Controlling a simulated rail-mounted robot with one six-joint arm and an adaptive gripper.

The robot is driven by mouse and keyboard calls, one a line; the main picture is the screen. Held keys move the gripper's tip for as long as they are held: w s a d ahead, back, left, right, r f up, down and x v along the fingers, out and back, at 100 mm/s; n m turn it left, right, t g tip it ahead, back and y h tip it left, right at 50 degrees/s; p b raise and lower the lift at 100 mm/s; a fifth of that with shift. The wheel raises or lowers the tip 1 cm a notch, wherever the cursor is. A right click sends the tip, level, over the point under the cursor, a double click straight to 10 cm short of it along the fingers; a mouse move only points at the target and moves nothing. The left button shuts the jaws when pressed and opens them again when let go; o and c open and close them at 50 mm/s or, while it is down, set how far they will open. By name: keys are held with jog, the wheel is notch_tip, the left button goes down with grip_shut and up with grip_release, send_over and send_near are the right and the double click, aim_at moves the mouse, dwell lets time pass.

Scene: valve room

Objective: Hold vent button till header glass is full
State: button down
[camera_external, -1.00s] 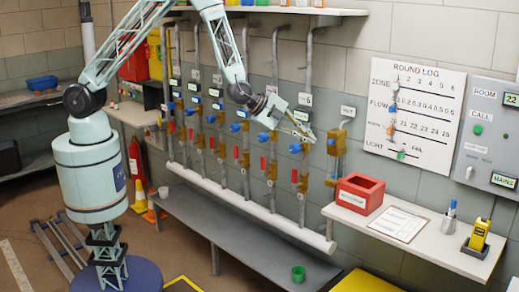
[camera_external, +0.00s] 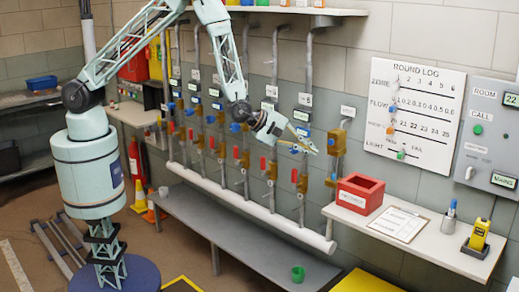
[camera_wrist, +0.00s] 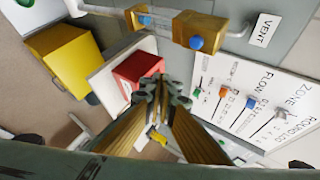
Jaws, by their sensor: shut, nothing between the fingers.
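The brass vent fitting (camera_external: 338,140) is on the wall at the right end of the pipe row. In the wrist view its VENT label (camera_wrist: 263,30) is at the upper right, and a blue button (camera_wrist: 197,43) faces me on the brass end block (camera_wrist: 210,28). A small glass section (camera_wrist: 160,20) lies between the brass ends; its fill level is too small to tell. My gripper (camera_external: 316,150) is shut and empty, just left of the vent fitting. In the wrist view its fingertips (camera_wrist: 164,90) are below the button in the picture and appear apart from it.
A red box (camera_external: 360,193) and a clipboard (camera_external: 398,224) are on the shelf below right. The round log board (camera_external: 413,115) hangs right of the vent. Valve pipes with red handles (camera_external: 295,175) stand close to the left. A green cup (camera_external: 298,273) is on the lower bench.

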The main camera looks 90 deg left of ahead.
aim_at(331, 142)
jog(key=shift+w+a, duration=0.1)
jog(key=shift+a, duration=0.05)
jog(key=w+a, duration=0.5)
jog(key=a, duration=0.1)
jog(key=shift+w, duration=0.4)
dwell(0.4)
jog(key=shift+w+a, duration=0.75)
jog(key=shift+a, duration=0.1)
dwell(5.6)
